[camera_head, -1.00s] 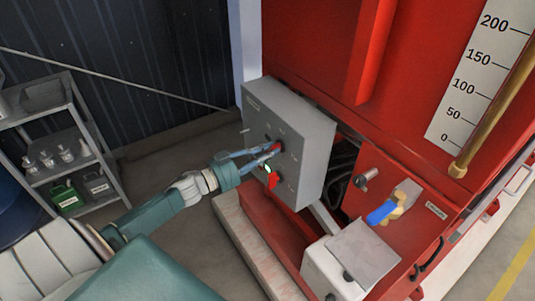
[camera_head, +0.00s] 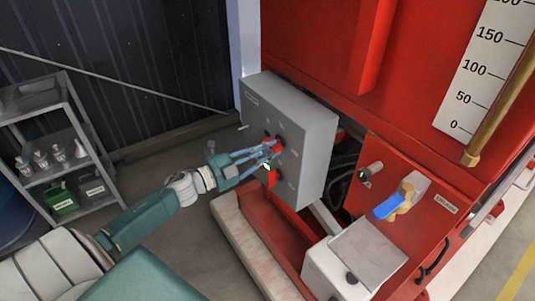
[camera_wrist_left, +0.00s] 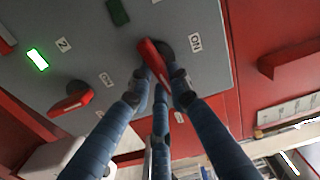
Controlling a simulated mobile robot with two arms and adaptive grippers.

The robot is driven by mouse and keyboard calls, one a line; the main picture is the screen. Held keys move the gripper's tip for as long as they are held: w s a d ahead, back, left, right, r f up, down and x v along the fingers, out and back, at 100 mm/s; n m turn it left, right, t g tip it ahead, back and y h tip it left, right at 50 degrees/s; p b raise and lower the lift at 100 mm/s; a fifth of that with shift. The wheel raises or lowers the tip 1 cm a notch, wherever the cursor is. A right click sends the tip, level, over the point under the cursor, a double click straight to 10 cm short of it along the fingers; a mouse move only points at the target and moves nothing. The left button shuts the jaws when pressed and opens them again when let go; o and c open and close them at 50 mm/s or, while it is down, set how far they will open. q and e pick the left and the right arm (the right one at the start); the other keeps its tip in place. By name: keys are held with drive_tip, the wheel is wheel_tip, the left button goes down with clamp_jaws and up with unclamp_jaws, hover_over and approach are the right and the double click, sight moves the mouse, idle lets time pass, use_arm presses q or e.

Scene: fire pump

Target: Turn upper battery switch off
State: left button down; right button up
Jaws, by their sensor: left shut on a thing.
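The grey battery box (camera_head: 308,140) carries two red rotary switches on its face. My left gripper (camera_head: 269,147) is at the upper switch (camera_head: 277,146), with its fingers around the red handle. In the left wrist view, the blue fingers (camera_wrist_left: 162,88) close around this red handle (camera_wrist_left: 153,60), near an ON label (camera_wrist_left: 195,42). The fingers partly hide the handle. The lower switch (camera_head: 271,176) is free; it also shows in the left wrist view (camera_wrist_left: 72,103). A green light (camera_wrist_left: 37,59) near it is lit, while the light by the upper switch (camera_wrist_left: 118,12) is dark. My right gripper is out of view.
A blue-handled valve (camera_head: 393,206) and a white box (camera_head: 338,271) are to the right of the grey box. A metal shelf (camera_head: 75,177) with bottles and cans stands at the left. Floor shows between shelf and red machine.

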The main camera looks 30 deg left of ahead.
use_arm(q)
drive_tip(key=shift+f+m+b, duration=0.2)
drive_tip(key=shift+m+b, duration=0.15)
drive_tip(key=shift+m, duration=0.45)
drive_tip(key=c, duration=1.6)
unclamp_jaws()
drive_tip(key=v, duration=1.2)
drive_tip(key=shift+a+f, duration=0.1)
